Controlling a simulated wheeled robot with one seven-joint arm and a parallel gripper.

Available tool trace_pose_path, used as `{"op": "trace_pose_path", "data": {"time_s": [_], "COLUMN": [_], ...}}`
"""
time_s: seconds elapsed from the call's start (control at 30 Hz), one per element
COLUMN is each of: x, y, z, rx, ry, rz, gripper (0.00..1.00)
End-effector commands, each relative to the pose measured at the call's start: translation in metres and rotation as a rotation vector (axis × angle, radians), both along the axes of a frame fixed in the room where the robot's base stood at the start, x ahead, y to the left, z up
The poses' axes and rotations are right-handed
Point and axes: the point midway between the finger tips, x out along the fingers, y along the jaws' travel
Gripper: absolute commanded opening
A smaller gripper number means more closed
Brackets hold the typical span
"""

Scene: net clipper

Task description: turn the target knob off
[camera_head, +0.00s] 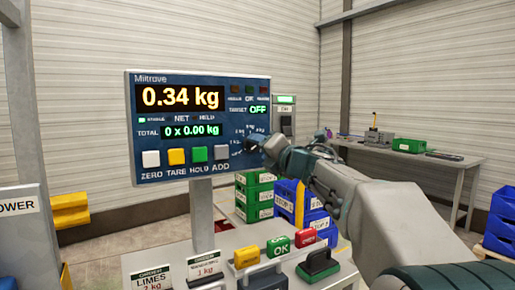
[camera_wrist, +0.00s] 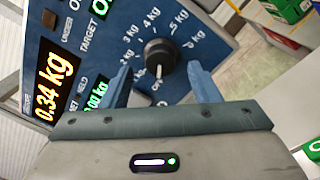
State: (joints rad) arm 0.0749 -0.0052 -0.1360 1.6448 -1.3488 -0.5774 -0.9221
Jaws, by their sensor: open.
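The target knob (camera_wrist: 160,52) is round and black with a white pointer, on the blue scale panel (camera_head: 180,78). In the wrist view its pointer faces down toward my gripper, away from the printed kg marks; the label there is too small to read. The target display (camera_head: 258,109) reads OFF in green. My gripper (camera_wrist: 159,72) is open, with one blue finger on each side of the knob's lower part. Contact cannot be told. In the head view my gripper (camera_head: 268,150) is at the panel's right edge and partly covers the knob (camera_head: 252,144).
The main display (camera_head: 180,97) reads 0.34 kg. Coloured buttons (camera_head: 186,156) sit below it. Labelled boxes and red, green and yellow items (camera_head: 278,246) stand on the bench below. Green crates (camera_head: 255,196) and blue crates (camera_head: 300,205) are stacked behind.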

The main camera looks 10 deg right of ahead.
Motion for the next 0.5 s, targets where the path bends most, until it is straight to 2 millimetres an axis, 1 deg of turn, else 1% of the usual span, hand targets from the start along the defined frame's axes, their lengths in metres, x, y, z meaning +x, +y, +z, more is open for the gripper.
{"op": "trace_pose_path", "data": {"time_s": [0.03,0.1,0.3,0.4,0.5], "x": [-0.012,-0.027,-0.066,-0.08,-0.091], "y": [-0.005,-0.01,-0.024,-0.029,-0.033], "z": [0.0,-0.001,-0.002,-0.004,-0.004], "rx": [0.0,0.001,0.0,0.002,0.001], "ry": [-0.003,-0.002,-0.003,-0.003,-0.003], "rz": [-0.003,-0.002,-0.002,-0.001,0.0], "gripper": [0.56,0.56,0.56,0.56,0.56]}}
